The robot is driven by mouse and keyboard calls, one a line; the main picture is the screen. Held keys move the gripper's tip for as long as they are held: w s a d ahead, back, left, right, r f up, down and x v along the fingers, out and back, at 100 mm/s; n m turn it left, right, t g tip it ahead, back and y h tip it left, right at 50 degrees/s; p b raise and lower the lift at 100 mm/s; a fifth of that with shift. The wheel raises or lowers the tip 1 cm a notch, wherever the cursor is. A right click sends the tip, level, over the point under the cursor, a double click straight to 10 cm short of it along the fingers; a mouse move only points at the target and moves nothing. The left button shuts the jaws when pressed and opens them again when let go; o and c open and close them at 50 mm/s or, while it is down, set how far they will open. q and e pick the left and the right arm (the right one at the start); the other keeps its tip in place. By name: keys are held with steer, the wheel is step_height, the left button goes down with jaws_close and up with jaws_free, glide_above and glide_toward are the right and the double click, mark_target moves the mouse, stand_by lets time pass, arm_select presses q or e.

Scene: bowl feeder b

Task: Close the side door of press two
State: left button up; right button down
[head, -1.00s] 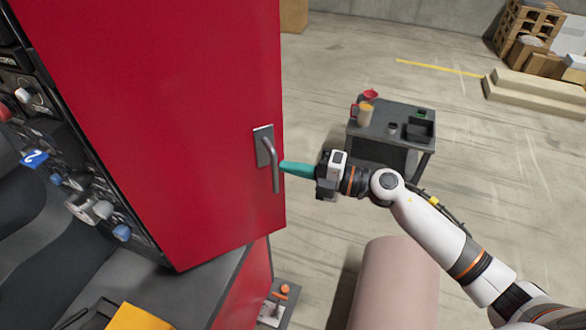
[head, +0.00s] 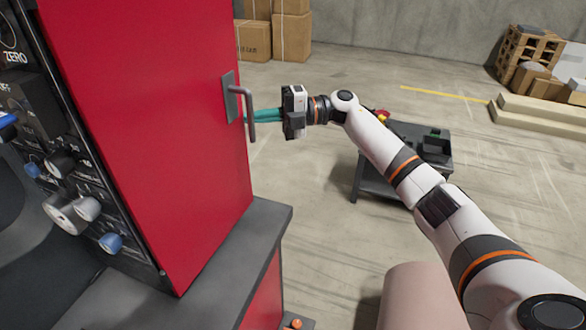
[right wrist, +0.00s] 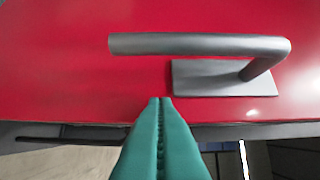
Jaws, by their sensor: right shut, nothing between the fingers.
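The side door (head: 150,130) of the press is a tall red panel. It stands beside the control panel, with its lower edge above the dark grey counter. I cannot tell whether it is fully shut. Its grey bar handle (head: 249,112) is near its right edge and shows in the right wrist view (right wrist: 200,45). My right gripper (head: 246,116) has teal fingers, shut and empty. They point at the door beside the handle; in the right wrist view the fingertips (right wrist: 160,99) overlap the red face near the handle plate. Contact is unclear. My left gripper is not in view.
The control panel (head: 75,160) with knobs is at the left. The dark counter (head: 215,265) juts out below the door. A dark cart (head: 405,190) stands behind my right arm, and a pinkish cylinder (head: 425,300) is at the bottom. Cardboard boxes (head: 290,35) are at the back.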

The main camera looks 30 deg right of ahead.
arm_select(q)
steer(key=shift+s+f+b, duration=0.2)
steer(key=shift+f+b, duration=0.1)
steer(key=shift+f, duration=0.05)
arm_select(e)
steer(key=shift+w+a+r, duration=0.2)
steer(key=shift+w+a, duration=0.45)
steer(key=shift+w, duration=0.35)
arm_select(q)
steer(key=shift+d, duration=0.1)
arm_select(e)
steer(key=shift+r, duration=0.15)
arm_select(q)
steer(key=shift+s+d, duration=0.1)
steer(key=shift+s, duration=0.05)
arm_select(e)
steer(key=shift+d, duration=0.1)
